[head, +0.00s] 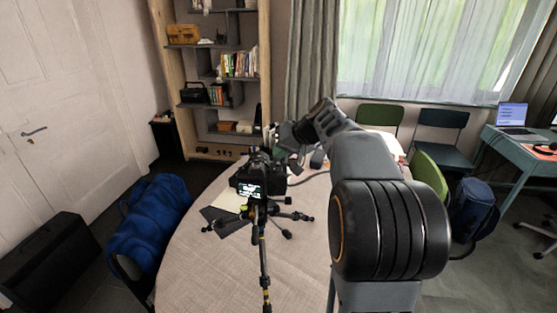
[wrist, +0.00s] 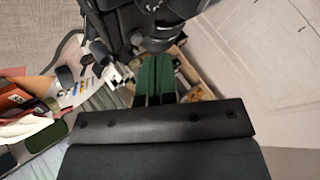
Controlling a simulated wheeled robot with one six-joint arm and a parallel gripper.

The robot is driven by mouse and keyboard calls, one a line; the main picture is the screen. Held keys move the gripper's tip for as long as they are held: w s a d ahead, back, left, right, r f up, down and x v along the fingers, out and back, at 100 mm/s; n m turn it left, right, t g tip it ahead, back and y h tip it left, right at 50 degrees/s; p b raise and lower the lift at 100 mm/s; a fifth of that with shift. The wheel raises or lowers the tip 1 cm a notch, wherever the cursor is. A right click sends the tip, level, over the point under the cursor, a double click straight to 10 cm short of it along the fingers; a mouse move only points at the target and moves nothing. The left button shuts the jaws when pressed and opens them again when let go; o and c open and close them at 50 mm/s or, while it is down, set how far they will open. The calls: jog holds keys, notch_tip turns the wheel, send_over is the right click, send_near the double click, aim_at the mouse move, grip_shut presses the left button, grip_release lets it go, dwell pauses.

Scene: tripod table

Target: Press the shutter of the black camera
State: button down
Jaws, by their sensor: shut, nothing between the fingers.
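The black camera (head: 246,185) sits upright on a small tripod (head: 262,210) on the round table (head: 205,262), with its lit rear screen towards me. The camera also fills the top of the wrist view (wrist: 135,22), close to the fingertips. My gripper (wrist: 156,62) is shut and empty, its two dark green fingers side by side, pointing towards the camera. In the head view my arm reaches in from the right and its hand is just above and behind the camera. The shutter button cannot be made out, and I cannot tell whether the fingers touch the camera.
A dark sheet and a pale notebook (head: 228,201) lie under the tripod. A blue bag (head: 152,222) is on a chair at the left. Green chairs (head: 380,116) stand behind and right of the table. The table's front is clear beside the tripod's long leg.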

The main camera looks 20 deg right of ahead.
aim_at(280, 164)
jog(key=shift+f, duration=0.65)
notch_tip(280, 164, up, 4)
jog(key=p, duration=0.3)
jog(key=shift+s+f, duration=0.1)
jog(key=shift+r+p, duration=0.6)
jog(key=shift+r, duration=0.1)
jog(key=s+a+f+n+g+h, duration=0.1)
jog(key=s+a+f, duration=0.2)
jog(key=s+f, duration=0.2)
jog(key=s+a+f+n+g+h, duration=0.1)
jog(key=s+a+f, duration=0.3)
jog(key=s, duration=0.6)
jog(key=s+a+f+g+h, duration=0.2)
jog(key=s+a+f, duration=0.2)
jog(key=s, duration=0.3)
jog(key=shift+s+a+f+n+h, duration=0.3)
jog(key=shift+f+n+h, duration=0.1)
jog(key=shift+f, duration=0.45)
